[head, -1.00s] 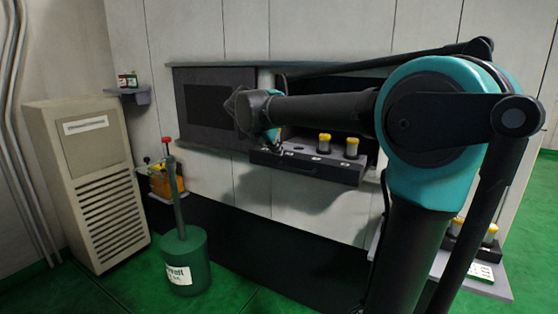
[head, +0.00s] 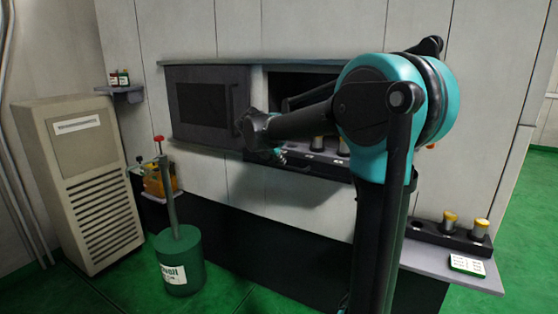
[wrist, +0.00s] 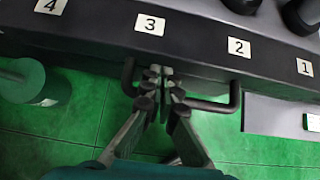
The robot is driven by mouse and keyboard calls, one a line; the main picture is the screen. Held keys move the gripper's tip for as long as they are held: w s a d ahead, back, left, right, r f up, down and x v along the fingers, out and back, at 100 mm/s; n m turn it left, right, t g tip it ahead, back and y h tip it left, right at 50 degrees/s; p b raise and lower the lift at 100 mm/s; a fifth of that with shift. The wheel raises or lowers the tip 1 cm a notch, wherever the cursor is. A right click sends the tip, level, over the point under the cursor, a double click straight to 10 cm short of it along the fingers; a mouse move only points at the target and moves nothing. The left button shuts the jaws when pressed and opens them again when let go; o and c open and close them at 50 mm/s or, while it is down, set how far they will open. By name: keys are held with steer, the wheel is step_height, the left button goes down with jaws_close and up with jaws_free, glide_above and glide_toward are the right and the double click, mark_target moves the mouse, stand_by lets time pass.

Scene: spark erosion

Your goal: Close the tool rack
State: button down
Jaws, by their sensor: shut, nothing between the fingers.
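The tool rack (head: 328,158) is a dark tray pulled out of an opening in the wall, with yellow-capped tools standing in it. In the wrist view its dark front edge (wrist: 195,45) carries white labels numbered 1 to 4. A black bar handle (wrist: 213,105) is fixed to that front. My gripper (wrist: 160,78) is shut and empty, its fingertips in front of the rack face at the left part of the handle; contact is unclear. In the head view my gripper (head: 275,152) is at the rack's left front, and my arm hides part of the rack.
A dark sliding panel (head: 207,108) covers the wall left of the opening. A green canister (head: 180,262) with a pole stands on the floor, beside a beige cabinet (head: 78,185). A shelf (head: 450,264) at right holds a tool holder (head: 432,233).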

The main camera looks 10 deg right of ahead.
steer(key=w+d, duration=0.5)
steer(key=w, duration=0.3)
steer(key=w+d, duration=0.6)
steer(key=w, duration=0.1)
steer(key=w+d, duration=0.6)
steer(key=w, duration=0.2)
steer(key=shift+w+d, duration=0.1)
steer(key=shift+w, duration=0.25)
steer(key=shift+w+d+r, duration=0.15)
steer(key=shift+w+d, duration=0.05)
steer(key=shift+w, duration=0.1)
steer(key=shift+r, duration=0.1)
